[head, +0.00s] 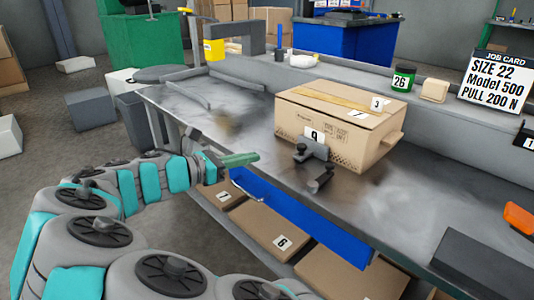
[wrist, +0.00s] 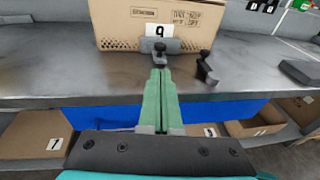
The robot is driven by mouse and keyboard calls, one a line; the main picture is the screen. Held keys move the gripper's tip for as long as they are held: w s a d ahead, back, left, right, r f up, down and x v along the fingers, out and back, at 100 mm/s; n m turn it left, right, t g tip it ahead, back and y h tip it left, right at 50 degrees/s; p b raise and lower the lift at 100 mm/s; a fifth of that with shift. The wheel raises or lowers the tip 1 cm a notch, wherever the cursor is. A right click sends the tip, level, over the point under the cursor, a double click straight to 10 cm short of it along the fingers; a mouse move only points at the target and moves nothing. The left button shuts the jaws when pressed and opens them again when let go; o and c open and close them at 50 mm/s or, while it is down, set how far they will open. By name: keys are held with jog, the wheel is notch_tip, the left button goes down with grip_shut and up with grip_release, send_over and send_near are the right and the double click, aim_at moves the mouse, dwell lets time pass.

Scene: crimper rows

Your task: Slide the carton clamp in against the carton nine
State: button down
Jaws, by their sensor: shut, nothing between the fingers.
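The carton nine (head: 340,115) is a brown box on the grey workbench, with a 9 label on its front. It also shows at the top of the wrist view (wrist: 110,30). A grey clamp plate with a dark knob (head: 312,150) stands at its front face, below the label. A separate dark upright piece (head: 321,179) stands nearer the bench edge, and in the wrist view (wrist: 207,70) it is right of my fingertips. My gripper (head: 255,157) has green fingers, shut and empty, at the bench front. In the wrist view its tips (wrist: 160,75) point at the clamp; contact is unclear.
A blue rail (head: 300,215) runs along the bench front. Cartons sit on the shelf below, one labelled 6 (head: 260,236). A green jar (head: 403,78) and a job card (head: 494,80) stand at the back. The bench left of the carton is mostly clear.

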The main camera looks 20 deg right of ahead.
aim_at(298, 146)
jog(key=x, duration=1.3)
jog(key=shift+w+d+r, duration=0.1)
jog(key=shift+w+d, duration=0.05)
jog(key=shift+d, duration=0.35)
jog(key=shift+p+x, duration=1)
jog(key=shift+x, duration=0.1)
jog(key=shift+w+d, duration=0.2)
jog(key=shift+w, duration=0.05)
